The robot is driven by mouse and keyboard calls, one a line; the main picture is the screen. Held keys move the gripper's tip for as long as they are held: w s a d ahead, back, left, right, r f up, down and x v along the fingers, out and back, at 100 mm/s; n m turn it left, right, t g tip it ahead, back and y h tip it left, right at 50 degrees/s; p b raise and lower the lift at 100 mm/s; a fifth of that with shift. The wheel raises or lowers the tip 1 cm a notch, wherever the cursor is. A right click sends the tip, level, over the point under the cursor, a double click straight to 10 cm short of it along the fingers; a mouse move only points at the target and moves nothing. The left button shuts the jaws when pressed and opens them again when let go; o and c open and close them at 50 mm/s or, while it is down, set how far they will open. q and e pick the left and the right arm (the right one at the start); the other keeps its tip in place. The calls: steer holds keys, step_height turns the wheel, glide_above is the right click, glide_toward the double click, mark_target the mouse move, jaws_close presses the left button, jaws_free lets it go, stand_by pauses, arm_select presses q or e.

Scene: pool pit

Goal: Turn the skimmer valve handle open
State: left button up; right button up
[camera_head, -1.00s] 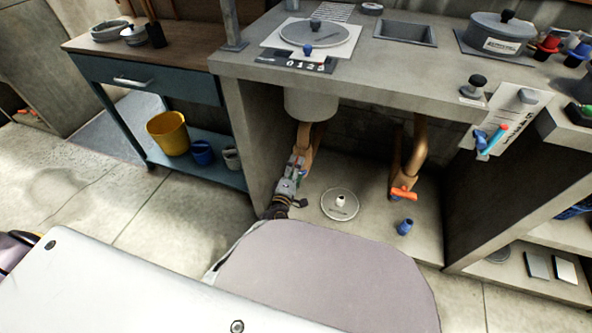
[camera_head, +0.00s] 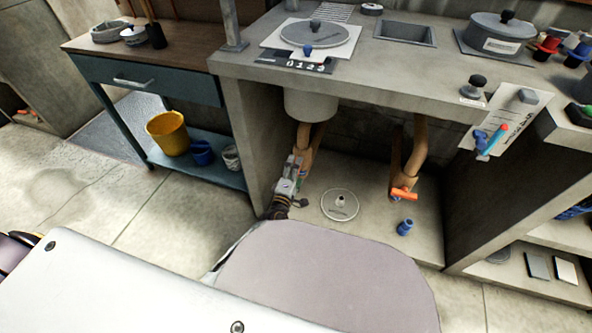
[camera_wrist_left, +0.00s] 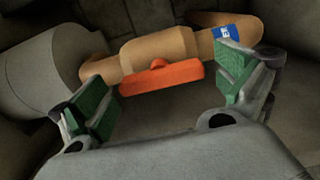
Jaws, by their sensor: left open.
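The orange valve handle (camera_wrist_left: 162,78) sits on a tan pipe (camera_wrist_left: 165,50) beside a grey cylinder in the left wrist view. The handle lies roughly along the pipe. My left gripper (camera_wrist_left: 166,84) is open, with its green-padded fingers on either side of the handle and gaps at both ends. In the head view my left gripper (camera_head: 299,164) is low under the counter at the left pipe (camera_head: 308,140), and it hides that pipe's handle. My right gripper is not in view.
A second pipe with an orange handle (camera_head: 404,194) stands to the right. A round floor lid (camera_head: 340,212) and a blue fitting (camera_head: 404,227) lie on the cubby floor. The cubby's side wall (camera_head: 250,140) is close to the left of my arm.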

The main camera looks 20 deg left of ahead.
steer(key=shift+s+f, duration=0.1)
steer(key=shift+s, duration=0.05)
arm_select(q)
steer(key=s, duration=1.2)
steer(key=shift+a, duration=0.2)
stand_by(0.4)
stand_by(0.5)
